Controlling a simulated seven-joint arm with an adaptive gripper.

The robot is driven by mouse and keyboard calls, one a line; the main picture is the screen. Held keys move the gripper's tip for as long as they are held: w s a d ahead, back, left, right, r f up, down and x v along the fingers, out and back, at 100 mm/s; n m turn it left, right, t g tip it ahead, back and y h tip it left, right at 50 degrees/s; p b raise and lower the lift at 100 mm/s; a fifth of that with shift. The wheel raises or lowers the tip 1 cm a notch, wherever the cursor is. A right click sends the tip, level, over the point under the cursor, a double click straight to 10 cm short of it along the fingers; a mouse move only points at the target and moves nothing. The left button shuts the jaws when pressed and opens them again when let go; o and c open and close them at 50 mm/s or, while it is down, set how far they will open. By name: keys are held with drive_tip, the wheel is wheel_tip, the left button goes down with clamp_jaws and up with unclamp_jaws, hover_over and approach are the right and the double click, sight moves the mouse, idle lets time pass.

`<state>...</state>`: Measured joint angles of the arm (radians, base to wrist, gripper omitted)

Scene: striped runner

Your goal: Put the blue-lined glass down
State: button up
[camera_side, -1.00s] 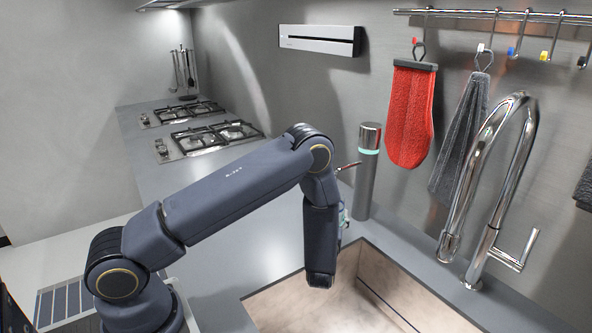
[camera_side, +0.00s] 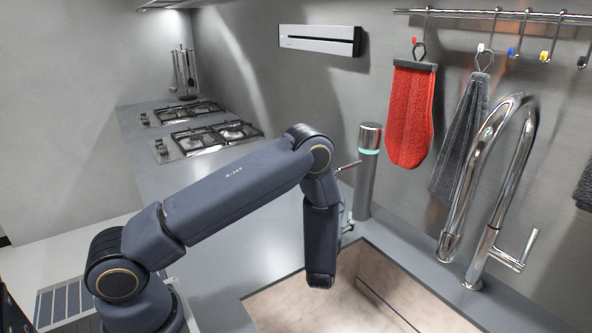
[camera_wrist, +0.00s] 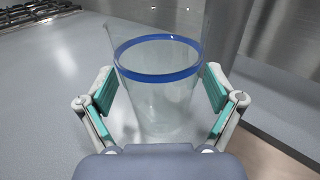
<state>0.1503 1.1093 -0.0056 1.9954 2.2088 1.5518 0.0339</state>
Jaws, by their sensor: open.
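The clear glass (camera_wrist: 160,110) with a blue line around it is upright in the middle of the wrist view. It appears to stand on the grey counter. My gripper (camera_wrist: 159,78) is open, with one teal-padded finger on each side of the glass. Gaps show between the pads and the glass. In the side view my wrist hides most of the gripper, and only small pale and teal bits (camera_side: 347,222) show beside it. The glass cannot be made out clearly there.
The sink (camera_side: 330,305) opens in front of the gripper, its edge close by. A tall grey cylinder (camera_side: 366,180) stands just behind, near the wall. The chrome tap (camera_side: 490,190) is to the right. The grey counter (camera_side: 245,215) is clear on the left, towards the hob (camera_side: 205,138).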

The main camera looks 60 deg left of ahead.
drive_tip(key=v, duration=1.2)
drive_tip(key=s+a+r+n+g, duration=1)
drive_tip(key=s+r+n+g, duration=0.35)
drive_tip(key=n, duration=0.25)
drive_tip(key=s+d+r+n+t+h, duration=0.6)
drive_tip(key=s+d+r+n+h, duration=0.1)
drive_tip(key=d+n+h, duration=0.4)
drive_tip(key=shift+d+r+h, duration=0.25)
drive_tip(key=shift+r+h, duration=0.35)
drive_tip(key=shift+h, duration=0.3)
